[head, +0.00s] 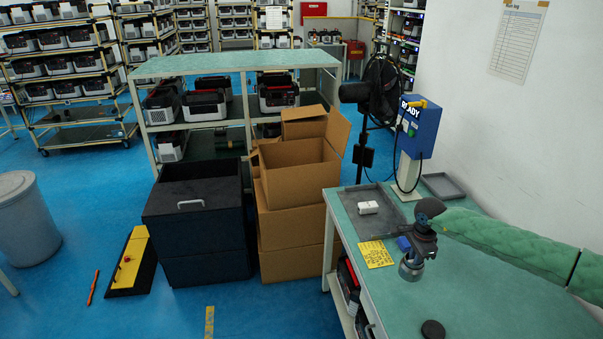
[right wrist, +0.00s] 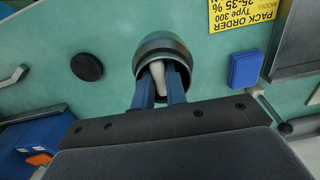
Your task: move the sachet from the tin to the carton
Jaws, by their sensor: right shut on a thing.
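The tin (head: 411,272) is a small round metal can standing on the green bench. In the right wrist view the tin (right wrist: 150,45) is seen from above, its mouth facing the camera. My right gripper (head: 413,256) points down into it. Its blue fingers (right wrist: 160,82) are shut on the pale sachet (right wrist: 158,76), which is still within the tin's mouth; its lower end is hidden. The carton (head: 298,190), an open brown cardboard box, stands on a stack of boxes left of the bench. My left gripper is not in view.
On the bench (head: 470,300) are a yellow order card (head: 375,254), a blue block (head: 403,243), a black disc (head: 433,329) and a grey tray (head: 347,204) with a white item (head: 368,208). A blue READY unit (head: 420,127) stands behind. A black box (head: 195,225) adjoins the cartons.

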